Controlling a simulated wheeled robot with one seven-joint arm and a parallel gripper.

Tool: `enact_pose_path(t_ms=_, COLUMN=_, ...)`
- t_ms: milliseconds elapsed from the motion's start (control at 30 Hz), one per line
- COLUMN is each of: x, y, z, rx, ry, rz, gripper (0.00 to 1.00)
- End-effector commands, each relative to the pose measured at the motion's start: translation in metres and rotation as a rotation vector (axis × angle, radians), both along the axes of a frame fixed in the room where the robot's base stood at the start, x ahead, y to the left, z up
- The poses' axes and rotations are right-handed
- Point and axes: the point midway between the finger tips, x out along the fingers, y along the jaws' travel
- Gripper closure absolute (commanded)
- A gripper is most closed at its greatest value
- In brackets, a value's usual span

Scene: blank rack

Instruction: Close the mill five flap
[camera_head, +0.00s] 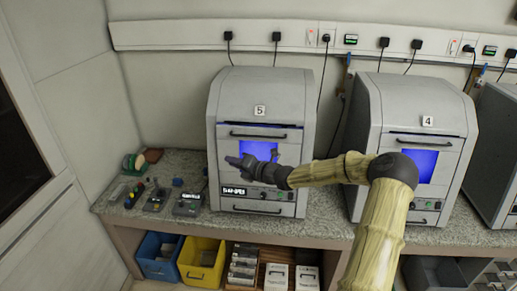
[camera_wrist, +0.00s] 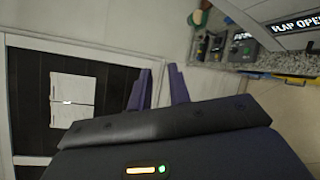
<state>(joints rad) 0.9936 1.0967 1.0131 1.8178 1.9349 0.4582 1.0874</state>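Mill five (camera_head: 259,90) is the grey cabinet with the label "5" on the left of the counter. Its front flap (camera_head: 285,150) has a dark bar handle near the top and a blue window. A thin blue-lit gap shows along the flap's top edge. The mill's display (camera_head: 233,191) is small here; in the wrist view the display (camera_wrist: 297,22) reads "FLAP OPE", cut off by the frame. My gripper (camera_head: 234,161) is in front of the flap, pointing left and covering part of the window. In the wrist view its two fingers (camera_wrist: 160,82) stand apart with nothing between them.
Mill four (camera_head: 427,105) stands to the right, behind my arm. Small devices (camera_head: 156,197) and a green-and-tan item (camera_head: 133,162) lie on the counter at left. Blue (camera_head: 158,270) and yellow (camera_head: 201,275) bins sit below. A dark door (camera_wrist: 30,100) is at left.

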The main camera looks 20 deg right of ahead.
Motion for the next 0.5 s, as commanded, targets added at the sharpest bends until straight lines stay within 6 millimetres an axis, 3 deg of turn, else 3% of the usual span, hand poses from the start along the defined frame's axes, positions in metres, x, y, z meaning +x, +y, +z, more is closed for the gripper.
enact_pose_path(t_ms=33, x=-0.014, y=0.034, z=-0.011, rx=-0.157, ry=-0.033, rz=0.112, gripper=0.81)
enact_pose_path(t_ms=100, x=-0.038, y=0.069, z=-0.027, rx=-0.371, ry=-0.092, rz=0.267, gripper=0.81)
enact_pose_path(t_ms=200, x=-0.074, y=0.105, z=-0.049, rx=-0.658, ry=-0.192, rz=0.493, gripper=0.81)
enact_pose_path(t_ms=333, x=-0.125, y=0.13, z=-0.073, rx=-0.994, ry=-0.347, rz=0.795, gripper=0.81)
enact_pose_path(t_ms=500, x=-0.188, y=0.135, z=-0.091, rx=-1.367, ry=-0.586, rz=1.194, gripper=0.81)
